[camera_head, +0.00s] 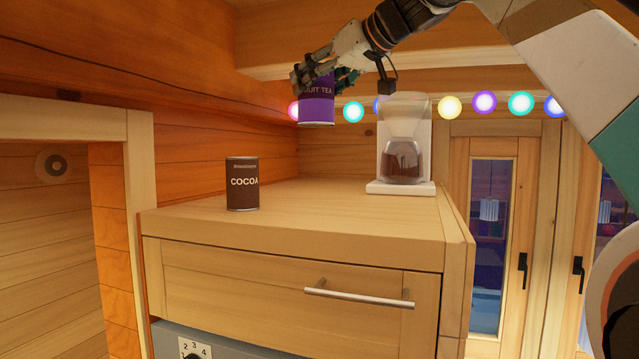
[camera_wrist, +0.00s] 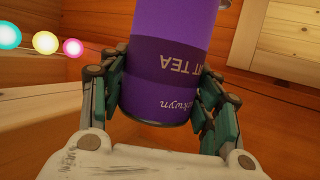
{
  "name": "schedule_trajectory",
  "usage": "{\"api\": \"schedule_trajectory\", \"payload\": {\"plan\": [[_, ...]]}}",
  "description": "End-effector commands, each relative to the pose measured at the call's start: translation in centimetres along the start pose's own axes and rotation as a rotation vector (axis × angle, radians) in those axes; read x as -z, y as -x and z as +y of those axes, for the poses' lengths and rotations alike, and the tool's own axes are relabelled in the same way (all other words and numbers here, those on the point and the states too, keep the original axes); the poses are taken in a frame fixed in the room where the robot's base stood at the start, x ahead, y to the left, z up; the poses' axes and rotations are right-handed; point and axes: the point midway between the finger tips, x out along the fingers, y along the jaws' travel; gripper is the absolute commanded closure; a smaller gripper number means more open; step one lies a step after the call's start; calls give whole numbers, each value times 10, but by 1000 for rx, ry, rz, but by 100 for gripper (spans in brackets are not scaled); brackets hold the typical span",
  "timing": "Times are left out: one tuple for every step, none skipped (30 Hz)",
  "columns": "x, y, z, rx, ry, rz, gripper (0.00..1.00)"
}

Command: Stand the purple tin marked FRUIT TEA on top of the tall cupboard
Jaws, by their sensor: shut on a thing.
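The purple tin marked FRUIT TEA (camera_head: 317,106) is held upright in the air above the back of a wooden cupboard top (camera_head: 310,205). My gripper (camera_head: 318,80) is shut on the tin's upper part, with fingers on both sides. In the wrist view the tin (camera_wrist: 168,70) sits between the green finger pads (camera_wrist: 165,105), its lettering upside down. A clear gap shows between the tin's base and the wooden top. I cannot tell whether this drawer-fronted unit is the tall cupboard.
A brown COCOA tin (camera_head: 242,184) stands at the left of the top. A white coffee maker (camera_head: 405,150) stands at the back right. Coloured lights (camera_head: 450,107) hang behind. The top's middle and front are free. A drawer handle (camera_head: 358,297) sticks out in front.

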Motion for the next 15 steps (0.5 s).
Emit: {"api": "schedule_trajectory", "payload": {"plan": [[-13,-5,0,0,0,0,71],[-17,-7,0,0,0,0,71],[-24,-9,0,0,0,0,71],[-30,-11,0,0,0,0,71],[-36,-12,-1,1,0,0,71],[-41,-15,0,0,0,0,71],[-47,-17,0,0,0,0,71],[-52,-19,0,0,0,0,71],[-60,-21,-1,0,0,0,71],[-65,-24,0,0,0,0,71],[-71,-26,0,0,0,0,71],[-79,-28,0,0,0,0,71],[-85,-30,-1,0,0,0,71],[-90,-33,0,0,0,0,71],[-98,-36,0,0,0,0,71]]}}
